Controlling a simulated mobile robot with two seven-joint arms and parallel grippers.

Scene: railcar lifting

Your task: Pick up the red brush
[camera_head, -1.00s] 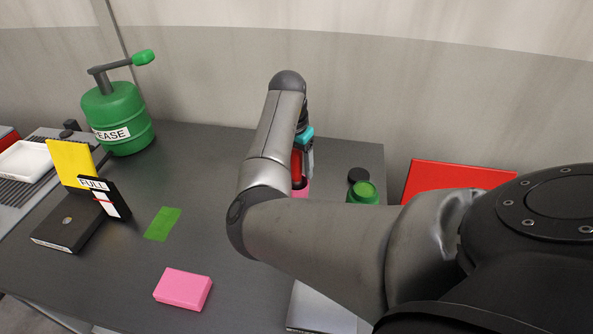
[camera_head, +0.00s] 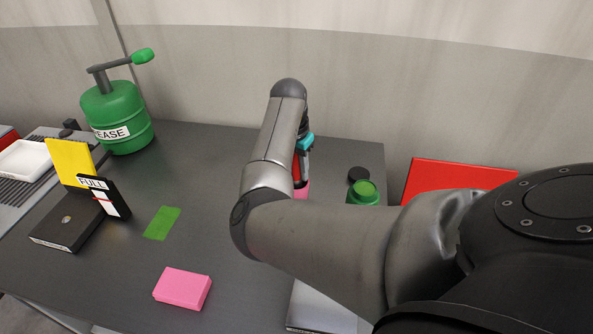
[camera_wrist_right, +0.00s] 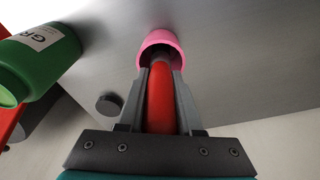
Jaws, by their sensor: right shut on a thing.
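The red brush shows in the right wrist view (camera_wrist_right: 161,98) as a red handle between my right gripper's two grey fingers. In the head view a strip of its red (camera_head: 296,170) shows beside my arm. My right gripper (camera_wrist_right: 161,76) is shut on this handle. A pink cup (camera_wrist_right: 160,39) is around the brush's far end, which is dark and partly hidden inside it. The pink cup also shows in the head view (camera_head: 301,192), below my right gripper (camera_head: 301,177). The bristles are hidden. My left gripper is not in view.
A green jar (camera_head: 364,192) and a dark round lid (camera_head: 358,174) stand just right of the gripper. A pink block (camera_head: 183,288), a green patch (camera_head: 162,223), a black FULL box (camera_head: 104,197) and a green grease pump (camera_head: 118,118) are to the left. The table between is clear.

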